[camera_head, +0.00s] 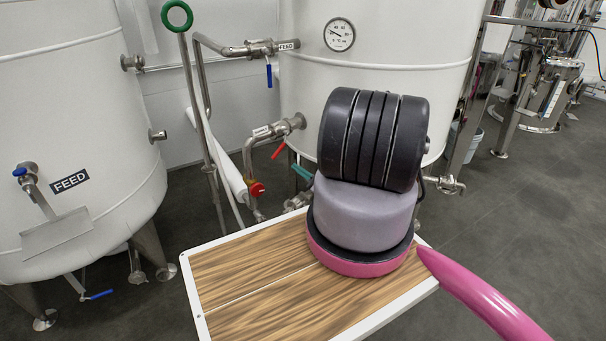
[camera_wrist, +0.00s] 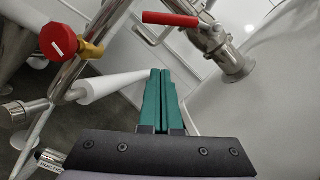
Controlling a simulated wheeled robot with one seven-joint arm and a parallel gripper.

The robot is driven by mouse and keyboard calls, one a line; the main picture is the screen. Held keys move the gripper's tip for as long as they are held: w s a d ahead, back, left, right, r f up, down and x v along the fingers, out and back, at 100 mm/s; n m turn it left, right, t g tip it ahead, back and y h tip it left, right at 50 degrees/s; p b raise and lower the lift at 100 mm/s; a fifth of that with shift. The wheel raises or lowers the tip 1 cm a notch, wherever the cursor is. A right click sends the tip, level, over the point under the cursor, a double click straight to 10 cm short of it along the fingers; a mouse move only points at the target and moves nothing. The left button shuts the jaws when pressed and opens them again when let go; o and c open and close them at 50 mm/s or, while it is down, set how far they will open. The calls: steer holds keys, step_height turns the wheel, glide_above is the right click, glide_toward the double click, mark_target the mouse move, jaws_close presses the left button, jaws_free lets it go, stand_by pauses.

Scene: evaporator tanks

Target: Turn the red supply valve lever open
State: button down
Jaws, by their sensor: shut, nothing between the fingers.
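The red supply valve lever (camera_head: 278,151) sits on a steel pipe fitting at the side of the white tank. In the wrist view the lever (camera_wrist: 171,19) lies nearly level across the top, joined at its right end to the steel valve body. My gripper (camera_wrist: 160,74) has its two teal fingers pressed together, with nothing between them. Its tips point toward the lever and appear apart from it. In the head view only a small teal part of my gripper (camera_head: 302,173) shows below and right of the lever; my dark wrist hides the rest.
A round red knob (camera_head: 257,189) on a brass fitting is below the lever; it shows at upper left in the wrist view (camera_wrist: 58,39). A blue lever (camera_head: 269,75) hangs from the upper feed pipe. A green-topped pole (camera_head: 177,15) stands left.

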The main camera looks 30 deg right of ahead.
mark_target(277, 151)
steer(key=w+a+r, duration=0.3)
steer(key=a+r, duration=0.1)
steer(key=shift+w, duration=0.3)
steer(key=shift+r, duration=0.1)
steer(key=shift+s+a+r+m, duration=0.1)
steer(key=shift+a+r+m, duration=0.3)
steer(key=shift+m, duration=0.6)
steer(key=shift+s+a+r+m+t+h, duration=0.1)
steer(key=shift+a+r+m+t+h, duration=0.15)
steer(key=shift+a+r+m+h, duration=0.75)
steer(key=shift+s+d+r+m+t+h, duration=0.15)
steer(key=shift+r+m+t, duration=0.2)
steer(key=shift+m, duration=1.3)
steer(key=shift+a+r+m+t+h, duration=0.2)
steer(key=shift+a+r+m+h, duration=0.45)
steer(key=shift+m, duration=0.7)
steer(key=shift+d+r, duration=0.15)
